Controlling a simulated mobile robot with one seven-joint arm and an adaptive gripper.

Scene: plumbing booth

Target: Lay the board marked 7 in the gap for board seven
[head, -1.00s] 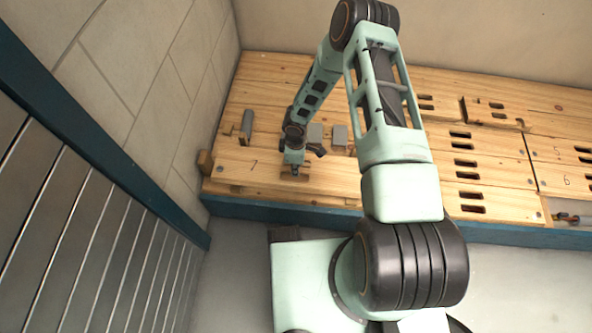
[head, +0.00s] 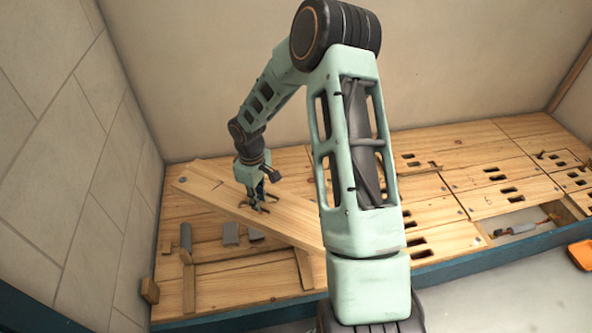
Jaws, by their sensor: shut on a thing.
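The board marked 7 (head: 290,222) is a long pale wooden plank in the head view, at the left of the platform. My gripper (head: 262,203) is shut on it near its middle. The board is raised above the platform and runs slanting, from upper left to lower right, with its right end hidden behind my arm. An open gap (head: 520,229) shows at the right front of the platform, next to the board marked 6 (head: 490,198). Pipe parts are visible inside the gap. My gripper and the board are far to the left of it.
Wooden battens (head: 190,287) and grey blocks (head: 186,237) lie at the left of the platform, below the board. Slotted boards (head: 490,176) cover the right side. An orange item (head: 582,253) stands at the right edge. Tiled wall (head: 70,150) rises close at the left.

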